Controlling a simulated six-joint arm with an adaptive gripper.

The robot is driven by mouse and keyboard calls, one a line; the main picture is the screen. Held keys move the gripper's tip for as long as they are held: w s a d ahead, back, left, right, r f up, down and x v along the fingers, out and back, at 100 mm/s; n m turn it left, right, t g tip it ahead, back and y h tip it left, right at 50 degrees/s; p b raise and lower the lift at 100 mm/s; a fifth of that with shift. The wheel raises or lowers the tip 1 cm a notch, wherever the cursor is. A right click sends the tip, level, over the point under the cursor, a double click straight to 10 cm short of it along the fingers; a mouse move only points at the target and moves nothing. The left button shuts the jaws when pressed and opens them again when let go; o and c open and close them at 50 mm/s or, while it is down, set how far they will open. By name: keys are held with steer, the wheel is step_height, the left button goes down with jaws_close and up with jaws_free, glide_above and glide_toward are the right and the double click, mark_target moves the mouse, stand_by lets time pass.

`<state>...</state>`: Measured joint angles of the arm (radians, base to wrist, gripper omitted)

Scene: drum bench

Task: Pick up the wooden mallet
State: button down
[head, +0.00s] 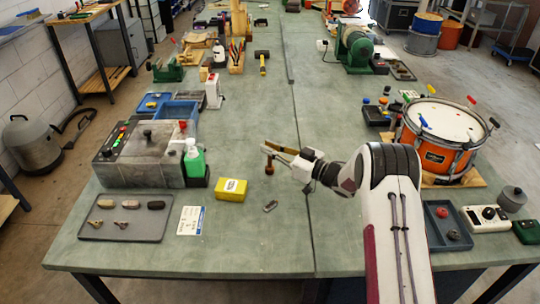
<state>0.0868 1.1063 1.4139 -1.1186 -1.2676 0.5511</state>
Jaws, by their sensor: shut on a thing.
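My gripper (298,166) reaches in from the right over the middle of the bench. It is shut on the wooden mallet (281,149), which shows as a light tan wooden piece at the fingertips. A small dark brown piece (269,164) hangs or stands just below its left end; I cannot tell if it is part of the mallet. The fingers are small in this view and partly hidden, and the exact grip point is unclear. The mallet appears to be above the green bench top (285,225), but its height is hard to judge.
A yellow box (231,190) and a small grey item (270,206) lie nearby. A grey machine (142,153) with a green bottle (194,160) stands left. An orange drum (443,135) stands right. A hammer (262,62) lies farther back. The bench middle is mostly clear.

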steer(key=shift+r, duration=4.95)
